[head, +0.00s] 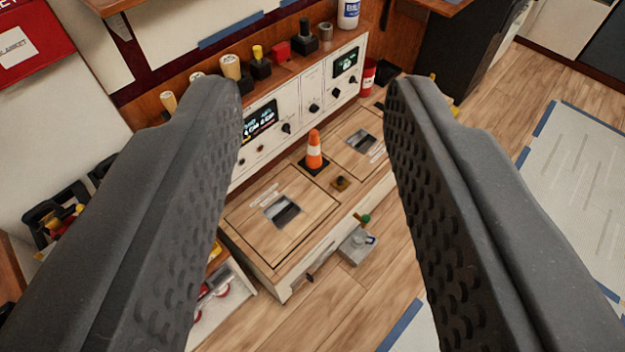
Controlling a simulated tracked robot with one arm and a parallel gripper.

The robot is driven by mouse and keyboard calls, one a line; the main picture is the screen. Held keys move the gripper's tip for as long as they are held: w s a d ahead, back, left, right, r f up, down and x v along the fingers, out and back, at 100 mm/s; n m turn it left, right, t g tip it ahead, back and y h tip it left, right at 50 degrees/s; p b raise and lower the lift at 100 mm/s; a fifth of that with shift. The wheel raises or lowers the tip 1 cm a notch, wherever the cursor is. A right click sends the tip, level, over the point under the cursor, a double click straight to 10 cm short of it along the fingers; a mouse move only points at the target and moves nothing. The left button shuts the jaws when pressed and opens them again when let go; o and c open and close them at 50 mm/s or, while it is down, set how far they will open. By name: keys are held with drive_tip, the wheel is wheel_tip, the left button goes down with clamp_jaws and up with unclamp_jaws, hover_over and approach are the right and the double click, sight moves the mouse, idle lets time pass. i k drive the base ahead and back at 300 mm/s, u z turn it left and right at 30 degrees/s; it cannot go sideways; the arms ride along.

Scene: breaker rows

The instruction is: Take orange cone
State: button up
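A small orange cone (314,150) with a white band and a dark square base stands upright on a low wooden bench (252,232). It sits between two square hatches in the bench top, in front of a white control panel. My gripper (315,100) is open, with one dark textured finger at the left and one at the right. In the picture the cone shows between the fingers, well beyond them and not touched. Nothing is held.
The white control panel (313,92) with knobs and screens stands behind the cone. Several small items and a white bottle (348,14) stand on the shelf above. A small knob (340,183) is in front of the cone. A grey box (357,246) is at the bench front.

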sight(314, 163)
drive_tip(key=z, duration=1)
drive_tip(key=i, duration=1.55)
drive_tip(key=u, duration=0.3)
drive_tip(key=i, duration=0.6)
drive_tip(key=u, duration=0.65)
